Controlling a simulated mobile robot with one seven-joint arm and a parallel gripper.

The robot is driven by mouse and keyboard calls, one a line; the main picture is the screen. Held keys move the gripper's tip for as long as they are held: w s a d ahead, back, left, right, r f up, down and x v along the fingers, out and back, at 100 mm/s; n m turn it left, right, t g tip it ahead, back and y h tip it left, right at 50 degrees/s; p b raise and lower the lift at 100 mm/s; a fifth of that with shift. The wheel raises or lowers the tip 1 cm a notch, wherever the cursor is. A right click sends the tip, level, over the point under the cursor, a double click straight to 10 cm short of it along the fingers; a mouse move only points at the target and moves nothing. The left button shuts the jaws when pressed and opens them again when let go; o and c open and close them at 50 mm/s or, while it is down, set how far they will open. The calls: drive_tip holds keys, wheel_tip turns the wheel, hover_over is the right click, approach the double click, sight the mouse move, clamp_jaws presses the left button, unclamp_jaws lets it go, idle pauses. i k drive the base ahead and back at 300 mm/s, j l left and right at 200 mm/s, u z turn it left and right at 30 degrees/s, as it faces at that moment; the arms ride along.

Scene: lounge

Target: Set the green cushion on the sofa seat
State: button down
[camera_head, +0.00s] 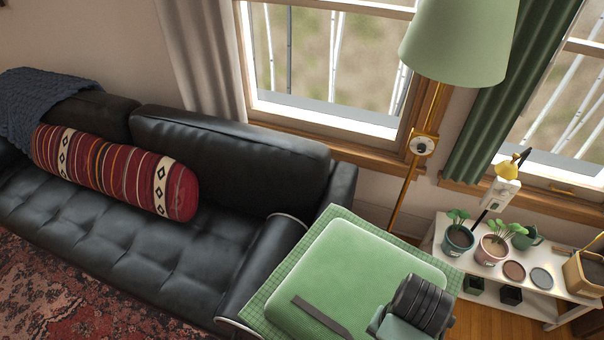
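The green cushion (372,258) lies flat near the lower middle of the view, on a green checked cloth (262,300) just right of the sofa's near arm.
A red striped bolster (115,170) lies against the sofa back, below a blue throw (50,98). The sofa's near arm (265,265) rises between seat and cushion. A floor lamp (458,40) stands behind; a white shelf (540,303) with potted plants is at right.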

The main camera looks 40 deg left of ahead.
sight(201, 271)
drive_tip(key=j+u, duration=0.45)
drive_tip(key=i+j+u, duration=0.15)
drive_tip(key=j+u, duration=0.15)
drive_tip(key=u, duration=0.2)
drive_tip(key=i+j+u, duration=0.2)
drive_tip(key=j+u, duration=0.25)
drive_tip(key=i+u, duration=0.2)
drive_tip(key=u, duration=0.2)
drive_tip(key=i+l+u, duration=0.1)
drive_tip(key=i+u, duration=0.15)
drive_tip(key=u, duration=0.2)
